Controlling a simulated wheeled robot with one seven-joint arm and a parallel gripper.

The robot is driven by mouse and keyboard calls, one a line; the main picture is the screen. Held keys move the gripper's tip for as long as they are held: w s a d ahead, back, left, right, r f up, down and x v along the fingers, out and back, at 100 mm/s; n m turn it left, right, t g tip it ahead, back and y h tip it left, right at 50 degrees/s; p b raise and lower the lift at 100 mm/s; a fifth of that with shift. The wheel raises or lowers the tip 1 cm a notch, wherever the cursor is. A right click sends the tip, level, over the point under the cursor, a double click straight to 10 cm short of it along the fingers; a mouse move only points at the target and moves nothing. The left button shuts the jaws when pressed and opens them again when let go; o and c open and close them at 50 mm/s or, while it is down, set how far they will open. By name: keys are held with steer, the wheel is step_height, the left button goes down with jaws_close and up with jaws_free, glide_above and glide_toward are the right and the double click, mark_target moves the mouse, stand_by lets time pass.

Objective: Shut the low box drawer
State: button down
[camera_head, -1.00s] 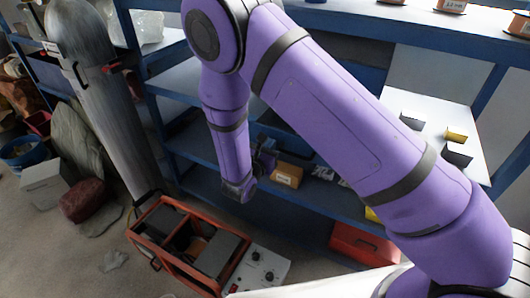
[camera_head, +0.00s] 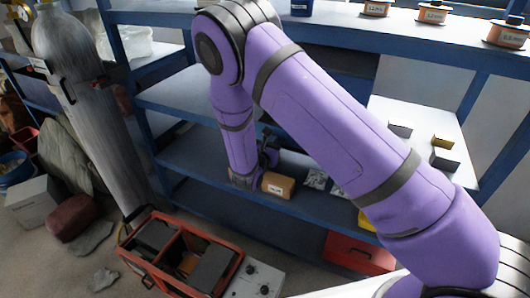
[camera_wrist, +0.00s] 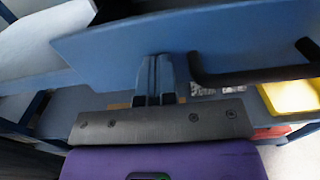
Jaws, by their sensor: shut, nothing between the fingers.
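A blue panel with a dark bar handle (camera_wrist: 255,72) fills the upper part of the wrist view; it looks like a drawer front (camera_wrist: 110,58). My gripper (camera_wrist: 157,62) is shut and empty. Its fingertips overlap the panel left of the handle; I cannot tell whether they touch it. In the head view my gripper (camera_head: 268,155) is small and dark at the lower shelves, partly hidden by my wrist. My purple arm covers much of the blue shelf unit there, so the drawer and how far it is out cannot be made out.
A cardboard box (camera_head: 277,186) stands on the shelf (camera_head: 325,208) beside my gripper. A red box (camera_head: 358,252) sits below, and a yellow bin (camera_wrist: 292,97) is at the right. A red toolbox (camera_head: 180,255) and a grey gas cylinder (camera_head: 85,100) stand at the left.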

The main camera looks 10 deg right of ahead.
steer(key=x, duration=1)
steer(key=shift+w+d+r, duration=0.15)
steer(key=shift+r, duration=0.05)
